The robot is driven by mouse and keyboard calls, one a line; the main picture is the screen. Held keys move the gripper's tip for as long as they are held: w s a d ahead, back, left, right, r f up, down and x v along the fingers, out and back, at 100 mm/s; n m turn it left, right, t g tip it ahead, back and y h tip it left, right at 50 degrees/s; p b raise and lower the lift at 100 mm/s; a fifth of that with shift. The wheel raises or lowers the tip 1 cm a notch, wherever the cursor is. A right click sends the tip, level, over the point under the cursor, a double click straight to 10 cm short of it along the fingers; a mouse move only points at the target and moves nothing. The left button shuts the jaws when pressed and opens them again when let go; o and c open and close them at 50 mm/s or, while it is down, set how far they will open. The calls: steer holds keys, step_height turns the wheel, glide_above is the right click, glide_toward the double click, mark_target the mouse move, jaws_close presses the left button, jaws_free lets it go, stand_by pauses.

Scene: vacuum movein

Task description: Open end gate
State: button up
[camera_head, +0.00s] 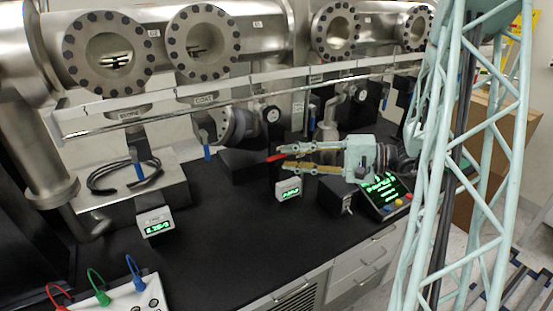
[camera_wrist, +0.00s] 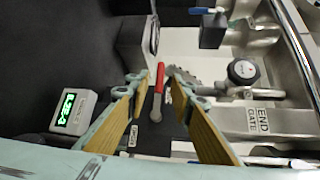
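A lever with a red handle (camera_wrist: 159,78) shows in the wrist view, near a metal pipe section labelled END GATE (camera_wrist: 262,121). The red handle also shows in the head view (camera_head: 276,157), at the tips of my gripper (camera_head: 284,160). In the wrist view the two wooden-faced fingers of my gripper (camera_wrist: 151,78) are apart, and the handle appears between them near the tips. I cannot tell how deep the handle sits between the fingers.
A small green-lit display (camera_wrist: 74,109) stands on the black bench at left. In the head view a metal rail (camera_head: 220,97) runs above the bench, below large flanged pipes (camera_head: 205,40).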

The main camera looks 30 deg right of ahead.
mark_target(279, 158)
steer(key=shift+x, duration=2.4)
steer(key=shift+c, duration=0.9)
jaws_close()
